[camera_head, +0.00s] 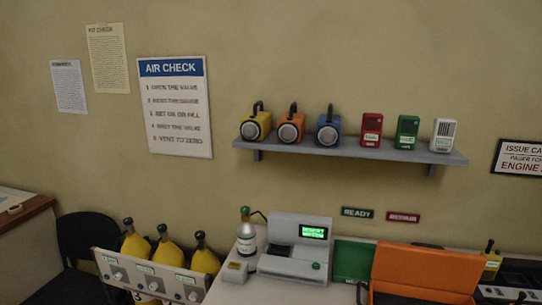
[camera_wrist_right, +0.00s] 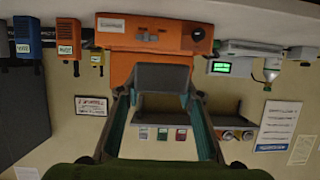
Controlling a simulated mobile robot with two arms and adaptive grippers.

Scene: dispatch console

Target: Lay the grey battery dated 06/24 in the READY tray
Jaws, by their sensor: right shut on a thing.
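My right gripper (camera_wrist_right: 162,92) shows in the right wrist view, its two fingers reaching up from below. It is shut on a dark grey block, the grey battery (camera_wrist_right: 162,78); no date can be read on it. The READY tray, a green tray (camera_head: 352,262), lies on the desk below the green READY sign (camera_head: 357,212) in the head view. It sits between the grey tester and the orange case, partly hidden by both. I cannot make the tray out in the wrist view. Neither gripper shows in the head view, and my left gripper is in no view.
The grey tester (camera_head: 290,258) has a lit green display. The orange case (camera_head: 430,268) stands with its lid raised, right of the tray. A small bottle (camera_head: 246,235) stands left of the tester. Yellow cylinders (camera_head: 168,253) stand in a rack. A loaded wall shelf (camera_head: 350,148) hangs above.

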